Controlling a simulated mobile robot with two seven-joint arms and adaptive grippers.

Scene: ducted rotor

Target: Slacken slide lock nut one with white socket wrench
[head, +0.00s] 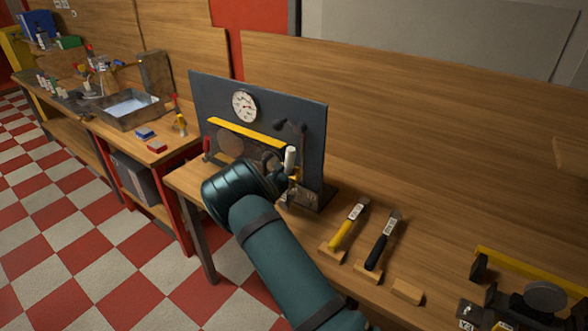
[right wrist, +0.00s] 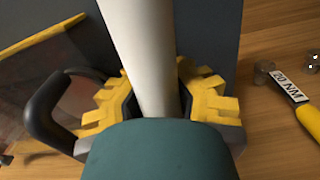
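The white socket wrench shows as a short upright white piece (head: 290,158) at the dark upright panel in the head view. In the right wrist view its thick white shaft (right wrist: 145,55) runs between the yellow finger pads. My right gripper (head: 284,178) is at the panel's lower right front, mostly behind its own wrist. In the right wrist view its fingers (right wrist: 156,98) are closed against both sides of the shaft. Slide lock nut one cannot be made out; the gripper and wrench cover that area. My left gripper is not in view.
The dark panel (head: 260,92) carries a round dial (head: 244,106) and a yellow bar (head: 250,136). Another fixture (head: 544,296) stands at the right edge. The bench behind the hammers is clear.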

